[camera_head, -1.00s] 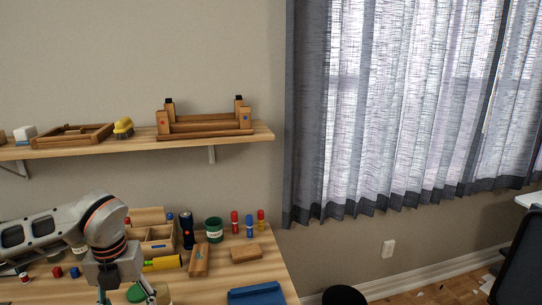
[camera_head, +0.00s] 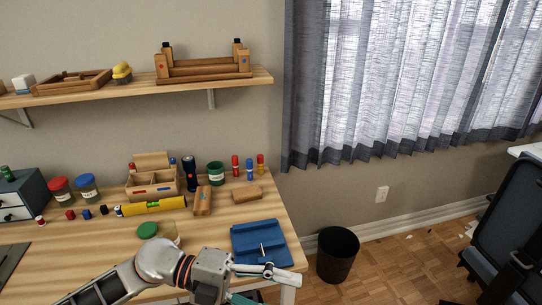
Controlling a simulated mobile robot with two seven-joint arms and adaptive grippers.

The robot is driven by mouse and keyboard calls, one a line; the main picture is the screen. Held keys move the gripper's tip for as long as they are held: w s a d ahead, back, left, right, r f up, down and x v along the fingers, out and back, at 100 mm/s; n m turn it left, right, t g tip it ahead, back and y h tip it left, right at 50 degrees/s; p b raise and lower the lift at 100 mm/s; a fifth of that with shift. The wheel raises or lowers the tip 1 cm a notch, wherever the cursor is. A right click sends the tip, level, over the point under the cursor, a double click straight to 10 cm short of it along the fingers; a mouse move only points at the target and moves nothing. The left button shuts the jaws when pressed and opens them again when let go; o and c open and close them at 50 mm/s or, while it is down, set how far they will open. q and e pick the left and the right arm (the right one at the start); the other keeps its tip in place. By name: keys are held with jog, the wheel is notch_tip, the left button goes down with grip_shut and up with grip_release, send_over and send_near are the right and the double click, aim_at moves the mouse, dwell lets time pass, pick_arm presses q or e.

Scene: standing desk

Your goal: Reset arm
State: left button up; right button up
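My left arm comes in from the lower left. My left gripper (camera_head: 268,286) is at the front right corner of the desk (camera_head: 85,262), by the near edge of a blue tray (camera_head: 258,232). Its fingers stand apart, and nothing shows between them; the lower finger is partly cut off by the picture's bottom edge. My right gripper is not in view.
A jar with a green lid (camera_head: 148,230), a yellow level (camera_head: 153,206) and wooden blocks (camera_head: 203,200) lie on the desk. A wooden organizer (camera_head: 152,184) stands behind. A wall shelf (camera_head: 200,87) is above. A black bin (camera_head: 338,252) stands on the floor, right of the desk.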

pick_arm(q)
notch_tip(320, 180, up, 3)
jog(key=w+d+n+t+h, duration=0.1)
jog(key=w+n+t+h, duration=0.2)
jog(key=n+t+h, duration=0.15)
jog(key=w+a+f+n+t+y, duration=0.75)
jog(key=a+n+t, duration=0.25)
jog(key=n+t, duration=0.55)
jog(key=s+a+f+n+g+y, duration=0.2)
jog(key=s+a+f+n+y, duration=0.1)
jog(key=f, duration=0.5)
jog(key=s+a+f+n+g+y, duration=0.2)
jog(key=s+a+f+n+y, duration=0.2)
jog(key=f, duration=0.4)
jog(key=s+a+f+n+g+y, duration=0.2)
jog(key=s+a+f, duration=0.4)
jog(key=f, duration=0.3)
jog(key=shift+s+n+y, duration=0.45)
jog(key=shift+n+y, duration=0.25)
jog(key=shift+n, duration=0.2)
jog(key=shift+a+f, duration=0.1)
